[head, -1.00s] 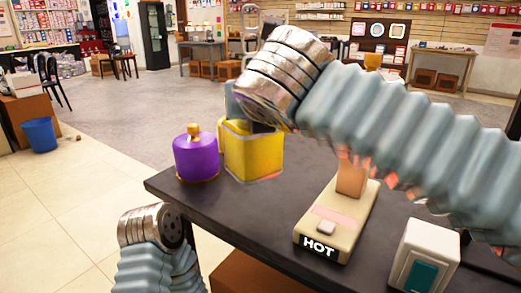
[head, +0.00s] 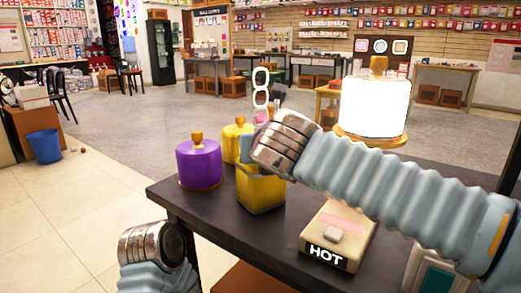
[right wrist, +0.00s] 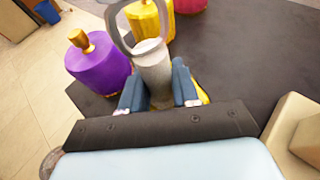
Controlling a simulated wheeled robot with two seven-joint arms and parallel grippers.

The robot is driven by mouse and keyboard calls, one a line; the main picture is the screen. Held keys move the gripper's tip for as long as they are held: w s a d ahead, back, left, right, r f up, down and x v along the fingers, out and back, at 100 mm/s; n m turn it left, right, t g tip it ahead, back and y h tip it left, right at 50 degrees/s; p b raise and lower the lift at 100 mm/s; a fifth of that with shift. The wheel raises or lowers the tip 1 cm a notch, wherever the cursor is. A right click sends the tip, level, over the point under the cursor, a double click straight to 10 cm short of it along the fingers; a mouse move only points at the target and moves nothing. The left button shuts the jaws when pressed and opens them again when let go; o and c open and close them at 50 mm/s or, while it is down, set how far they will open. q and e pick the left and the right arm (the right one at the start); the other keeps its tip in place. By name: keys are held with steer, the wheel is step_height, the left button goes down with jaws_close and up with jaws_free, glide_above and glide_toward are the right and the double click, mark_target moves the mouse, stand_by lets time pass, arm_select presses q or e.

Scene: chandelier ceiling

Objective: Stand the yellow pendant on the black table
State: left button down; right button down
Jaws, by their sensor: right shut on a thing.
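The yellow pendant (head: 260,190) has a boxy yellow shade, with white chain links (head: 260,88) above it in the head view. My right gripper (head: 247,148) is shut on its grey neck, which stands between the blue fingers (right wrist: 157,78) in the right wrist view, with a grey ring (right wrist: 118,25) above. The fingers and palm hide most of the shade there. The shade's bottom is at or just above the black table (head: 300,200); I cannot tell whether it touches. My left wrist shows at the lower left of the head view, but its fingers do not.
A purple knobbed jar (head: 198,163) stands left of the pendant, and a yellow knobbed one (head: 236,136) behind it. A cream box marked HOT (head: 328,252) is at the right. A glowing white lamp (head: 375,105) shows above my right arm; its support is hidden.

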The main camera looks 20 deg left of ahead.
steer(key=c, duration=0.8)
jaws_free()
steer(key=shift+f, duration=0.1)
steer(key=shift+c, duration=0.2)
steer(key=shift+r, duration=0.25)
steer(key=v, duration=1.2)
steer(key=shift+f, duration=0.15)
